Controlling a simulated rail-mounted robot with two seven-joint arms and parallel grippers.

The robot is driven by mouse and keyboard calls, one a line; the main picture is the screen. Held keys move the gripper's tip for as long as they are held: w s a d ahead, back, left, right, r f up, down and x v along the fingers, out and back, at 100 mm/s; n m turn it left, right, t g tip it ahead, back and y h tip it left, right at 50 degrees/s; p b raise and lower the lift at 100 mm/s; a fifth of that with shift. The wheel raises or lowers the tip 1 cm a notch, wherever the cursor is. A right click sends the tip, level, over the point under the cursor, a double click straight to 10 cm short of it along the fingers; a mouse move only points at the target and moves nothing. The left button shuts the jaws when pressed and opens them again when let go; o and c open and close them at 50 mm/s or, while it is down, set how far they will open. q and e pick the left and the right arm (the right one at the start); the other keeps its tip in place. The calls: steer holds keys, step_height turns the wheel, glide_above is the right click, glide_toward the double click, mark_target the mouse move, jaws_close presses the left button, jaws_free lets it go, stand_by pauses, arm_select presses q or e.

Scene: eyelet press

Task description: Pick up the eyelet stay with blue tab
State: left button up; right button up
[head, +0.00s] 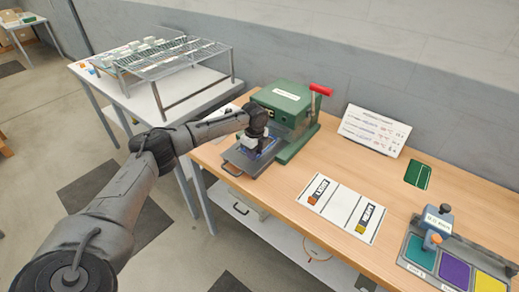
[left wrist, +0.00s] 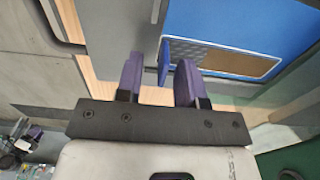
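My left gripper (head: 258,150) reaches down over the grey tray at the front of the green press in the head view. In the left wrist view its two purple fingers (left wrist: 158,80) are apart. The upright blue tab (left wrist: 163,62) of the eyelet stay stands between them, nearer the right finger, with a visible gap on the left. Beyond the tab is a blue surface (left wrist: 230,25) with a grey textured strip and a brown patch; where the stay's body ends I cannot tell. In the head view the arm largely hides the stay. My right gripper is not in view.
The green press (head: 285,100) with a red-handled lever stands right behind the tray (head: 236,160). A white mat (head: 335,207) holds pieces with orange and yellow tabs. A colour-pad holder (head: 450,262) is at right. A wire rack (head: 175,60) stands on the left table.

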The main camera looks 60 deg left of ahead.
arm_select(q)
steer(key=shift+c, duration=0.4)
jaws_close()
steer(key=shift+r, duration=0.1)
